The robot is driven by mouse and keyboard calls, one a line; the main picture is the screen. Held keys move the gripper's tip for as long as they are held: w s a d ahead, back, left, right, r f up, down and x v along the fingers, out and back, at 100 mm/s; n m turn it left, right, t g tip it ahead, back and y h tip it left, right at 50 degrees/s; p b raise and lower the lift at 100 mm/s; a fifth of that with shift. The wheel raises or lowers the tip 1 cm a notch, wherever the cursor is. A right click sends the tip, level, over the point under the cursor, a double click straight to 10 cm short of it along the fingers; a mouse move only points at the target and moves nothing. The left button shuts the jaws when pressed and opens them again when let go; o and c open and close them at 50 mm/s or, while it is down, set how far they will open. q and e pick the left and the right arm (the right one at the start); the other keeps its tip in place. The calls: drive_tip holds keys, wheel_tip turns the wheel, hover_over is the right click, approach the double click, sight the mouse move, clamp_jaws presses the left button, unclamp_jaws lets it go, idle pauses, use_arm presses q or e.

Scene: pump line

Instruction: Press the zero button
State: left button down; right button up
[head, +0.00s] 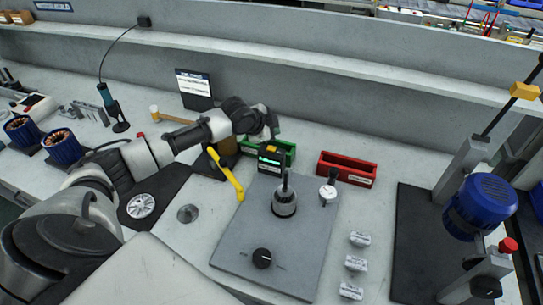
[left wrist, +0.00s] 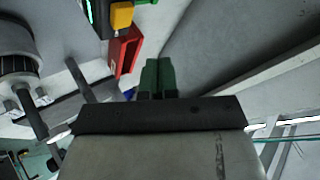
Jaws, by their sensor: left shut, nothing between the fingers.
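A small black display box (head: 270,163) with green lit digits stands at the back of the grey plate. A yellow button (head: 271,149) sits on its top; I take it for the zero button. The yellow button also shows at the upper left of the left wrist view (left wrist: 121,15). My left gripper (head: 275,128) reaches in from the left and hangs just behind and above the display. Its green fingers (left wrist: 158,72) are together and empty, to the right of the button in the left wrist view. I see no contact with the button.
A green bin (head: 285,147) is behind the display and a red bin (head: 347,170) is to its right. A grey spindle fixture (head: 285,200), a dial gauge (head: 327,193) and a yellow-handled lever (head: 227,175) are near. A blue motor (head: 482,205) stands at the far right.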

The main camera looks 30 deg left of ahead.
sight(272, 149)
use_arm(q)
wheel_tip(272, 149, down, 3)
drive_tip(key=shift+f+b, duration=0.1)
drive_tip(key=shift+b, duration=0.25)
drive_tip(key=shift+f, duration=0.1)
use_arm(e)
drive_tip(key=shift+d+f, duration=0.15)
drive_tip(key=shift+f, duration=0.8)
drive_tip(key=shift+s, duration=0.1)
idle(0.4)
use_arm(q)
drive_tip(key=shift+f, duration=0.15)
drive_tip(key=shift+f, duration=0.25)
